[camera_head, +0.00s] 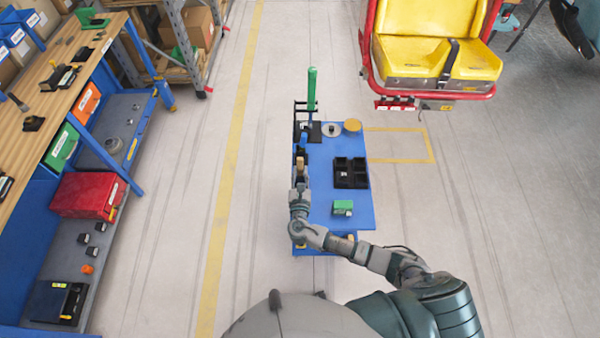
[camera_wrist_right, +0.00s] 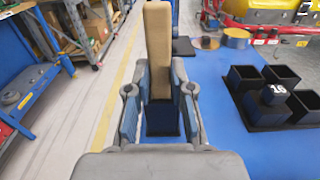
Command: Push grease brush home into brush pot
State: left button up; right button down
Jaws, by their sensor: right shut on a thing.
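The grease brush shows as a tan upright handle (camera_wrist_right: 157,45) in the right wrist view, standing between the fingers of my right gripper (camera_wrist_right: 160,92). The gripper is shut on it. In the head view the tan handle (camera_head: 300,163) is small, just ahead of my right gripper (camera_head: 300,180) at the left edge of the blue table. A dark blue, box-like part (camera_wrist_right: 162,118) shows low between the fingers; it may be the brush pot. How deep the brush sits in it is hidden. My left gripper is not in view.
The blue table top (camera_head: 328,185) carries a black compartment tray (camera_head: 351,172), a green box (camera_head: 343,207), a round tan lid (camera_head: 352,126) and a tall green handle (camera_head: 312,88) on a black stand. A workbench (camera_head: 40,85) stands left. Yellow coaster seats (camera_head: 410,58) are beyond.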

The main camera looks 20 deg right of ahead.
jog(key=shift+f, duration=0.4)
jog(key=c, duration=0.9)
grip_release()
jog(key=shift+c, duration=0.2)
jog(key=shift+r, duration=0.1)
jog(key=shift+s, duration=0.25)
jog(key=v, duration=1.1)
jog(key=shift+s+a, duration=0.2)
